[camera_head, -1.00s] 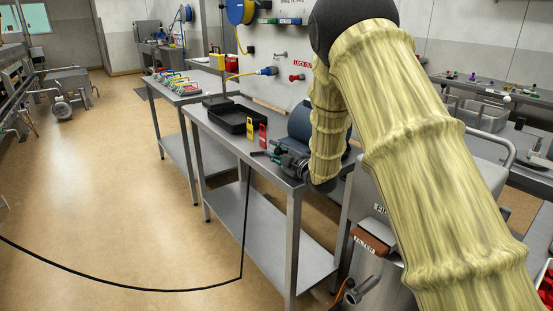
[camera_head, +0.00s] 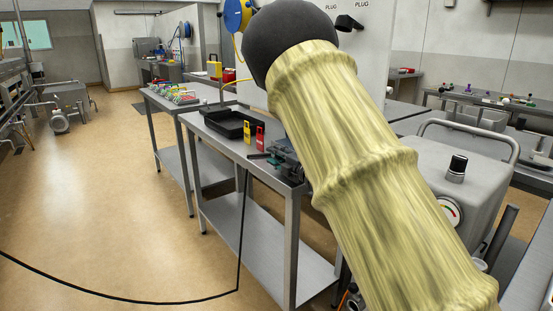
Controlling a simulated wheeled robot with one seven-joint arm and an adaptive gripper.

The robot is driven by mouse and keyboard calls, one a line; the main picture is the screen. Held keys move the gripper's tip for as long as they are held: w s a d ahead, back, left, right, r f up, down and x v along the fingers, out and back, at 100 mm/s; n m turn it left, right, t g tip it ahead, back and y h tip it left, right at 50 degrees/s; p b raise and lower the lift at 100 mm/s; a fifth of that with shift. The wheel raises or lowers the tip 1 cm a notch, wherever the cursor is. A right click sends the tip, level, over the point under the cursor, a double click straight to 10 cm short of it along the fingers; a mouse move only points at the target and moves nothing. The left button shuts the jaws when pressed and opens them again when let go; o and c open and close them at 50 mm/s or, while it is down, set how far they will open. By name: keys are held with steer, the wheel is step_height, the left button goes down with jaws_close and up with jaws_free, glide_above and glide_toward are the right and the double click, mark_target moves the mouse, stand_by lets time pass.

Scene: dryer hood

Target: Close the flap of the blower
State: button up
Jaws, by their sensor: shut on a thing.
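My upper arm, in a yellow-green sleeve with a dark joint at its top, fills the right middle of the head view. My forearm and gripper are hidden behind it or out of the frame. I cannot make out the blower or its flap with certainty. A dark and green metal device (camera_head: 284,162) sits at the near right end of the workbench (camera_head: 215,143), partly covered by my arm. A grey housing (camera_head: 468,178) with a black knob, a round gauge and a bar handle stands right of my arm.
A black tray (camera_head: 230,124) and a yellow and a red block (camera_head: 260,137) lie on the bench. A second table (camera_head: 165,103) with colourful items stands behind it. A black cable (camera_head: 130,298) runs over the floor. The floor at left is mostly clear.

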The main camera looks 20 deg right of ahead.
steer(key=o, duration=1)
steer(key=shift+s+d, duration=0.1)
steer(key=v, duration=1.1)
steer(key=shift+s+d, duration=0.15)
steer(key=shift+s, duration=0.25)
